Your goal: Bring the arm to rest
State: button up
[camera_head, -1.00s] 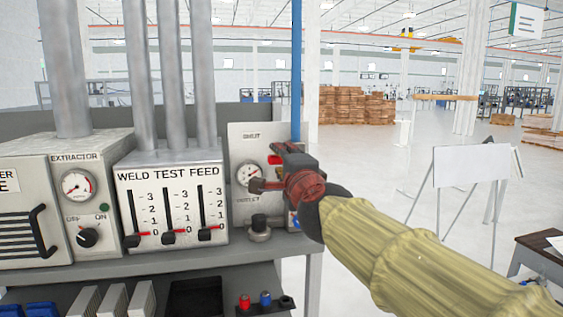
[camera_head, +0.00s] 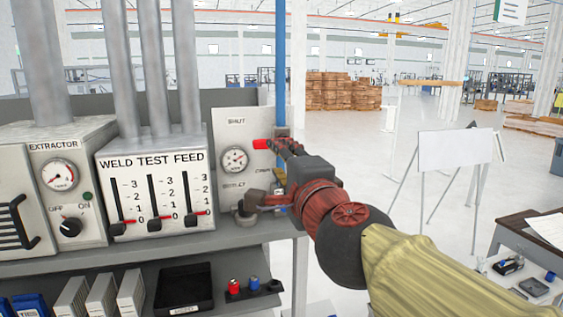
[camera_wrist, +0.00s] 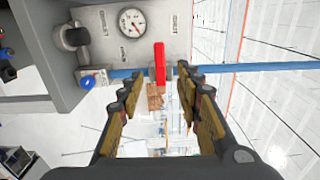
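A red valve handle (camera_head: 262,144) shows on the grey gauge panel (camera_head: 226,125), right of the gauge, beside the blue pipe (camera_head: 281,60). My gripper (camera_head: 284,146) is in front of the panel's right edge, with its fingers toward the handle and partly covering that area. In the wrist view the red handle (camera_wrist: 159,63) appears in the gap between the spread fingers of my gripper (camera_wrist: 158,85), with space on both sides. The fingers are open and hold nothing. The head view does not show how far the fingertips are from the handle.
The weld test feed box (camera_head: 155,185) and extractor box (camera_head: 62,165) stand on the bench left of my arm. A black tray (camera_head: 184,287) lies on the shelf below. A whiteboard (camera_head: 455,158) and a table (camera_head: 535,235) stand at the right. Open floor lies between.

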jog(key=shift+s, duration=0.2)
jog(key=s+a+f+n+g+y, duration=0.45)
jog(key=a+f+n, duration=0.25)
jog(key=f+n, duration=0.25)
jog(key=s+d+f+n+g+h+b, duration=0.1)
jog(key=s+f+n+g+b, duration=0.3)
jog(key=f, duration=0.7)
jog(key=s+d+f+g+h+b, duration=0.1)
jog(key=s+d+f+b, duration=0.4)
jog(key=f, duration=1)
jog(key=s+d+f+n+g+h+b, duration=0.1)
jog(key=s+d+f+h+b, duration=0.3)
jog(key=d+f+b, duration=0.7)
jog(key=s+d+f+g+h+b, duration=0.1)
jog(key=s+d+f+h+b, duration=0.2)
jog(key=f, duration=1.6)
jog(key=s+d+b, duration=0.3)
jog(key=d+b, duration=0.3)
jog(key=b, duration=0.1)
jog(key=shift+f, duration=0.4)
